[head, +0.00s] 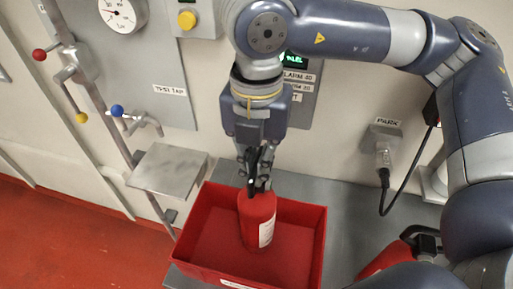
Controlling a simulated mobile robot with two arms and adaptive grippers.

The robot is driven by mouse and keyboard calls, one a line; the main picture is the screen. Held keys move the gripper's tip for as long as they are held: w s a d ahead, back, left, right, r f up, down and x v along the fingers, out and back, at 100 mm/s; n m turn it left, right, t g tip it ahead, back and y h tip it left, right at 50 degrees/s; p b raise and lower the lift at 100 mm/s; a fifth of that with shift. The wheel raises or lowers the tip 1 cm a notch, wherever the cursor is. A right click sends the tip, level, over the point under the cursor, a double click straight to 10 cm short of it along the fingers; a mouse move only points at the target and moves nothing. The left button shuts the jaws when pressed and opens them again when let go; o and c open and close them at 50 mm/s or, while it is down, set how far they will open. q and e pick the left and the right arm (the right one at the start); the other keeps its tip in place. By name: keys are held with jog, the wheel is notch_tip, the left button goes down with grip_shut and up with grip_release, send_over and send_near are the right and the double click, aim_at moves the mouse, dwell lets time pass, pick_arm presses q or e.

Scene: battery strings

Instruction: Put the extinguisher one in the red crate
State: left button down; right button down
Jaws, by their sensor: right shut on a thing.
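A red extinguisher (258,221) with a white label stands roughly upright inside the red crate (192,229), near its middle. My right gripper (260,186) points down over the crate and is shut on the top of the extinguisher, whose black head is partly hidden by the fingers. I cannot tell whether the extinguisher's base touches the crate floor. The crate sits on a grey surface and holds nothing else that I can see. My left gripper is not in view.
Another red extinguisher (386,258) with a black handle lies at the lower right, partly behind my arm. A small grey shelf (168,170) stands left of the crate. Behind are a gauge (118,14), a tap (140,121) and a plug (384,152) with a cable.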

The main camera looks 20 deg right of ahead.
jog(key=shift+r, duration=0.1)
jog(key=c, duration=1.7)
grip_release()
jog(key=shift+s+f, duration=0.1)
jog(key=shift+f, duration=0.1)
jog(key=shift+r, duration=0.25)
notch_tip(320, 180, up, 11)
jog(key=shift+a+f+b, duration=0.1)
jog(key=shift+f+b, duration=0.05)
jog(key=shift+b, duration=0.9)
jog(key=shift+r, duration=0.55)
